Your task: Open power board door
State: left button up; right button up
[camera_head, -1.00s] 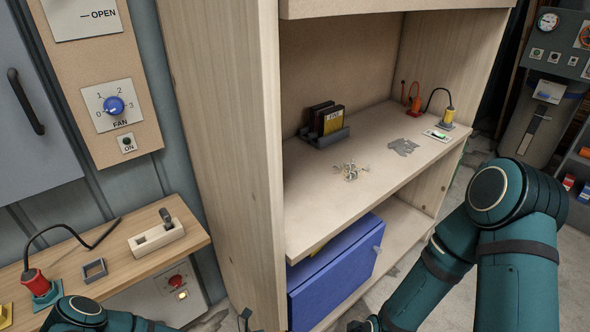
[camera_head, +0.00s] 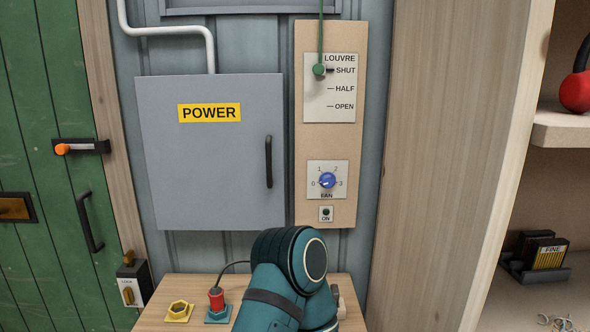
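The grey power board door (camera_head: 205,165) is closed on the wall, with a yellow POWER label (camera_head: 209,112) near its top. Its black vertical handle (camera_head: 268,161) is on the right side of the door. One of my teal arms shows at the bottom centre, below and right of the door, over the wooden bench. Neither gripper is in view.
Right of the door is a wooden panel with a louvre control (camera_head: 319,70) at SHUT and a blue fan knob (camera_head: 327,180). A bench (camera_head: 165,290) below holds a red plug (camera_head: 216,299) and a yellow socket (camera_head: 179,311). A green door (camera_head: 40,130) is at left and a wooden shelf unit (camera_head: 440,160) at right.

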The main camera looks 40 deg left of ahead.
aim_at(213, 145)
jog(key=u, duration=1.75)
jog(key=i+j+u, duration=0.1)
jog(key=i, duration=0.2)
